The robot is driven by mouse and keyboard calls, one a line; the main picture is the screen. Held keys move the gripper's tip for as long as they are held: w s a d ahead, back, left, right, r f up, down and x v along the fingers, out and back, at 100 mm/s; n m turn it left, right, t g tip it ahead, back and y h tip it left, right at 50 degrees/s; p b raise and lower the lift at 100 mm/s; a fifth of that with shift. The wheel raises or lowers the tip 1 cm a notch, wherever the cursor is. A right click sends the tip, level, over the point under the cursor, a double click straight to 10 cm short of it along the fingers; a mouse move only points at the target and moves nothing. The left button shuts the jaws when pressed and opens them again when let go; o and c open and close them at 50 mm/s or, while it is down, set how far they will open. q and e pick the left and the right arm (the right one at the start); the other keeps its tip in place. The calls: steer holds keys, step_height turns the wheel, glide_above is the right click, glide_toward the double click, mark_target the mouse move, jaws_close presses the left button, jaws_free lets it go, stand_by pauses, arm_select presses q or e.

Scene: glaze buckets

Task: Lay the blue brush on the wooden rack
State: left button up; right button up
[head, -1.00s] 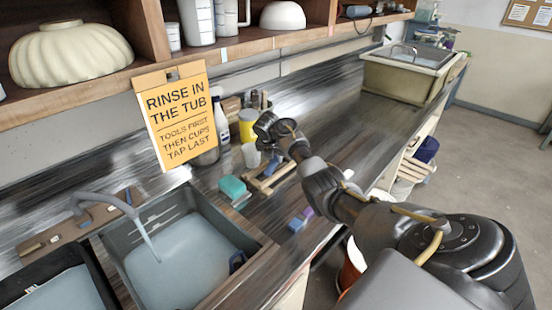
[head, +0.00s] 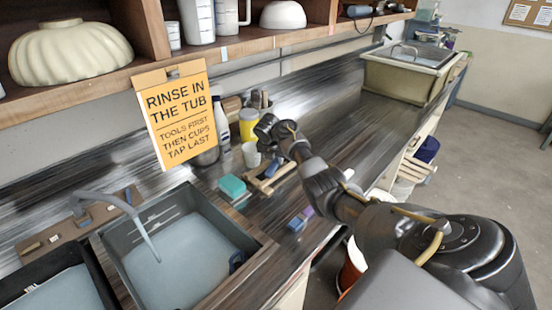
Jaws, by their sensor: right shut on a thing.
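The wooden rack (head: 262,186) lies on the counter in the middle, right of a teal sponge block. My right gripper (head: 264,128) is above and behind the rack, beside the yellow container. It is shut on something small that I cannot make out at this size. No blue brush shows clearly; a small blue and purple item (head: 300,219) lies on the counter in front of the rack, apart from it. My left gripper is not in view.
A white cup (head: 251,154), a yellow container (head: 247,120) and a white bottle (head: 221,125) stand behind the rack. The teal block (head: 232,187) is left of it. The grey water tub (head: 251,243) is at the lower left. The counter beyond my right arm is clear.

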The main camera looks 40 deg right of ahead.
steer(key=shift+f, duration=0.15)
steer(key=o, duration=1.1)
steer(key=v, duration=1.1)
steer(key=shift+f, duration=0.1)
